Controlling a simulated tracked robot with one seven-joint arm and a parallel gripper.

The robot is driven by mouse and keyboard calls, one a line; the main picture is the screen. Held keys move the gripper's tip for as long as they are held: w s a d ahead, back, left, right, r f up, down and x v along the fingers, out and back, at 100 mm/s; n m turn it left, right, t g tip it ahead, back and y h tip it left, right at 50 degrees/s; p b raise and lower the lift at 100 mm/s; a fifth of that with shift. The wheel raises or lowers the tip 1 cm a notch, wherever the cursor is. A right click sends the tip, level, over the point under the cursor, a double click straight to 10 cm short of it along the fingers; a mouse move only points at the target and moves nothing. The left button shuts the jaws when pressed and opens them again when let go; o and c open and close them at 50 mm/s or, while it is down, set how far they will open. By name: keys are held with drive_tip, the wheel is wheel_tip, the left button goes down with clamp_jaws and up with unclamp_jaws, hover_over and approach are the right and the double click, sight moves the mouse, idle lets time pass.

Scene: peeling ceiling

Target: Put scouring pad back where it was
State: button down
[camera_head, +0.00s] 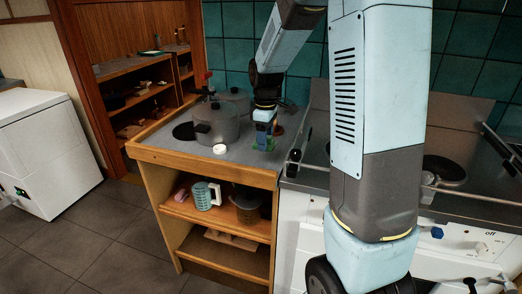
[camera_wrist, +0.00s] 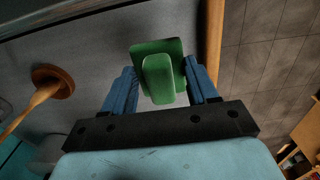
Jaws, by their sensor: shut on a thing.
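The green scouring pad (camera_wrist: 159,71) sits between the two blue fingers of my gripper (camera_wrist: 162,88) in the wrist view. It shows as a flat square with a narrower raised green block on it. My gripper is shut on the pad. I cannot tell whether the pad touches the counter.
A large pot (camera_head: 218,125) and a small white round thing (camera_head: 220,149) stand left of my gripper. A dark bottle (camera_head: 294,162) lies to the right, by the stove. A wooden-handled tool (camera_wrist: 50,82) is left in the wrist view. Shelves below hold a teal-and-white jug (camera_head: 205,195).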

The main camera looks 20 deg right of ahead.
sight(262, 158)
drive_tip(key=shift+w+a+f, duration=0.15)
drive_tip(key=shift+w+f, duration=0.95)
drive_tip(key=shift+f, duration=1.7)
drive_tip(key=shift+f, duration=0.1)
drive_tip(key=shift+c, duration=1.5)
unclamp_jaws()
